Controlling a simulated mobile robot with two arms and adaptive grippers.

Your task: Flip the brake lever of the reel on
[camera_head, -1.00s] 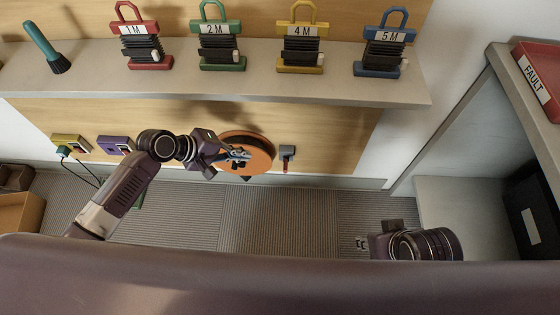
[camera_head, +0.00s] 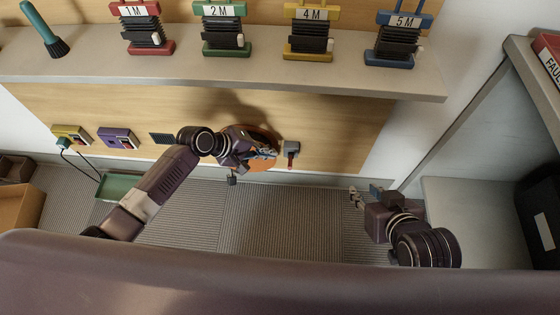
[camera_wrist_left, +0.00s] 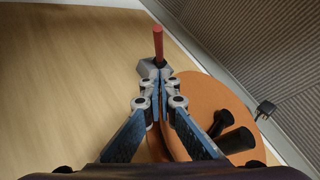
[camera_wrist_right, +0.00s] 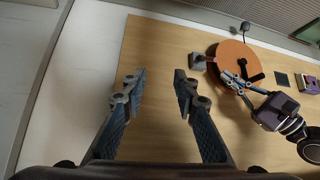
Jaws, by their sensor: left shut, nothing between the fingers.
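The orange reel (camera_head: 262,163) is on the wooden wall panel, partly hidden behind my left gripper (camera_head: 274,153). In the left wrist view the red handle (camera_wrist_left: 158,42) stands just beyond my left fingertips (camera_wrist_left: 160,84), which are shut and empty close to the grey block (camera_wrist_left: 150,68). I cannot tell whether they touch it. My right gripper (camera_head: 365,192) is open and empty, away to the right; its spread fingers show in the right wrist view (camera_wrist_right: 159,80).
A shelf (camera_head: 200,72) with several labelled coloured stands runs above the reel. A yellow box (camera_head: 72,136) and a purple box (camera_head: 118,138) are on the panel at left. A plug (camera_head: 232,180) hangs by the reel. A grey cabinet (camera_head: 470,200) stands at right.

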